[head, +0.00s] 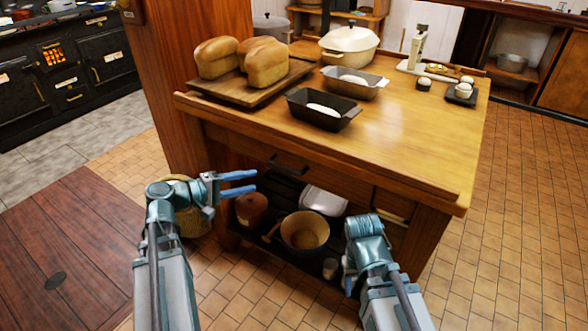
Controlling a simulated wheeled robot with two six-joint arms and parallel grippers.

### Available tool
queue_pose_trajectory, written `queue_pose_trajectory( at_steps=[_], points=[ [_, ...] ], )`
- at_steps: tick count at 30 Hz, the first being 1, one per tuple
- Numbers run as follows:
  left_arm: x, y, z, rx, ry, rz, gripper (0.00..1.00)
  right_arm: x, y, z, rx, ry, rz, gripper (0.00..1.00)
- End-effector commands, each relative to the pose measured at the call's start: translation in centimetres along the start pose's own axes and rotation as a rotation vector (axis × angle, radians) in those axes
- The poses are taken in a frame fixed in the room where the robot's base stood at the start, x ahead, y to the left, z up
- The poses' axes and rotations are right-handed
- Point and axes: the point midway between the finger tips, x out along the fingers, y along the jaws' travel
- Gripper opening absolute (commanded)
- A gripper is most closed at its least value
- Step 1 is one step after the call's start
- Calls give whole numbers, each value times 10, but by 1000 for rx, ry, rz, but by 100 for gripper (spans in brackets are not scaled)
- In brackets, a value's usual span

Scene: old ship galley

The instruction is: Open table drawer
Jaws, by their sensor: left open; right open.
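The wooden table (420,150) stands in front of me. Its drawer front (238,146) lies under the tabletop's near edge and looks flush, so the drawer appears shut. A dark bar handle (288,164) is on the drawer front. My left gripper (240,183) is open and empty, with its two blue fingers pointing right. It shows below and left of the handle, apart from it in the picture. My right arm comes up at the lower right, before the table's lower front. Its wrist shows, but I see no fingers of the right gripper.
Bread loaves on a board (222,92), loaf tins (322,108) and a cream pot (348,45) stand on the table. A basket (193,222) is behind my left arm. Tiled floor is clear at right.

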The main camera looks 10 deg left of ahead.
Motion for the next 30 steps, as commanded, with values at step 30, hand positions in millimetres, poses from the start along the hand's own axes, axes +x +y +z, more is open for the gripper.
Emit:
queue_pose_trajectory(
  at_steps=[30],
  points=[
    [114, 14, -11, -14, 21, 37, 47, 21, -1, -2, -1, 0, 4, 50]
  ],
)
